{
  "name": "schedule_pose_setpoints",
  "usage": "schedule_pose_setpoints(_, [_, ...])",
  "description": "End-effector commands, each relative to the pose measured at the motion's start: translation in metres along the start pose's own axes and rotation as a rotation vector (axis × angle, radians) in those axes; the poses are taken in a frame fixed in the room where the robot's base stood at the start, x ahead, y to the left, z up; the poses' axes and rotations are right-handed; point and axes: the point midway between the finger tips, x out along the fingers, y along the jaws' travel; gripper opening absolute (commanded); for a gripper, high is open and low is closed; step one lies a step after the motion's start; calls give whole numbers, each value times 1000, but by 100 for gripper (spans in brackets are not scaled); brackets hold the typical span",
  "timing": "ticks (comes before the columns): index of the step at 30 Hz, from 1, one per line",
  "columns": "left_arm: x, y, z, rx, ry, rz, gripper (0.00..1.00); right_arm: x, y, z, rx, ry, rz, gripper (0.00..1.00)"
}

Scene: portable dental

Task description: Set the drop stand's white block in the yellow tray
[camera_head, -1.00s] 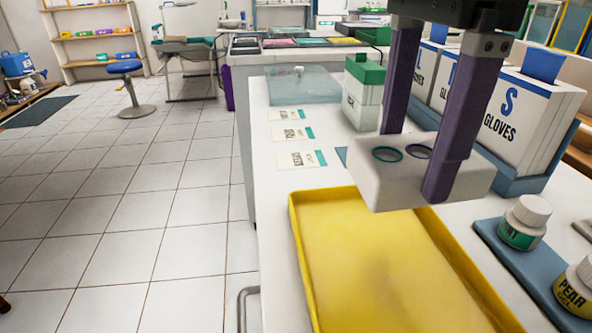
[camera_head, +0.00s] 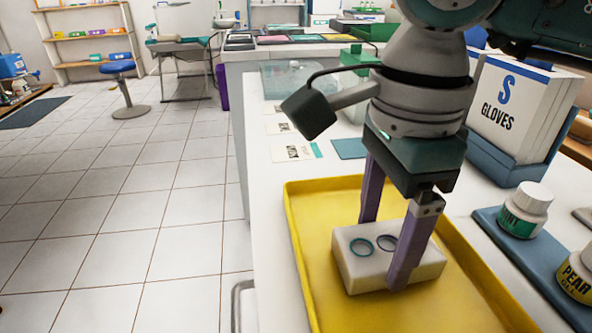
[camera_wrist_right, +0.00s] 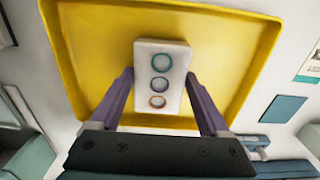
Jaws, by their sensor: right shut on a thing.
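The white block (camera_head: 360,271) with ringed holes in its top is inside the outline of the yellow tray (camera_head: 306,268) in the head view. It sits low over the tray floor; whether it touches the floor is hard to tell. My right gripper (camera_head: 380,250) is shut on it, with purple fingers on two opposite sides. In the right wrist view the block (camera_wrist_right: 161,98) shows three ringed holes, between the fingers (camera_wrist_right: 160,100), with the yellow tray (camera_wrist_right: 90,50) behind it. My left gripper is not in view.
Two labelled jars (camera_head: 524,211) stand on a blue mat (camera_head: 510,247) right of the tray. Glove boxes (camera_head: 518,112) stand in a blue holder behind. Small cards (camera_head: 292,151) and a blue square (camera_head: 350,148) lie beyond the tray. The tray floor left of the block is clear.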

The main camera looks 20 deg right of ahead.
Motion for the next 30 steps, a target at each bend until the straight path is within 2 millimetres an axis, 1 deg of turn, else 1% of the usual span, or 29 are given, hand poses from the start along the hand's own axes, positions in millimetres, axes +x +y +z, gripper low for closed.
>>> schedule_pose_setpoints(3, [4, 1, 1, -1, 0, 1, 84, 4, 0, 0, 0, 0, 0, 12])
schedule_pose_setpoints(4, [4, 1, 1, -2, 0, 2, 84, 4, 0, 0, 0, 0, 0, 81])
schedule_pose_setpoints(9, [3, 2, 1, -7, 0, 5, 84, 2, 0, 0, 0, 0, 0, 100])
schedule_pose_setpoints(16, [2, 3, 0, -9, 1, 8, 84, 2, 0, 0, 1, 0, 0, 100])
schedule_pose_setpoints(19, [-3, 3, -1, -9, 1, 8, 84, -4, 0, 0, 1, 0, 0, 100])
schedule_pose_setpoints(20, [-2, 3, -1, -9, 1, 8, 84, -6, -1, 0, 0, -1, -2, 100])
schedule_pose_setpoints(23, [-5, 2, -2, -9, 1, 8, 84, -24, -1, 0, 0, -2, -4, 100])
schedule_pose_setpoints(30, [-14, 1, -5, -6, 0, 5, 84, -80, -1, 0, 1, -2, -5, 100])
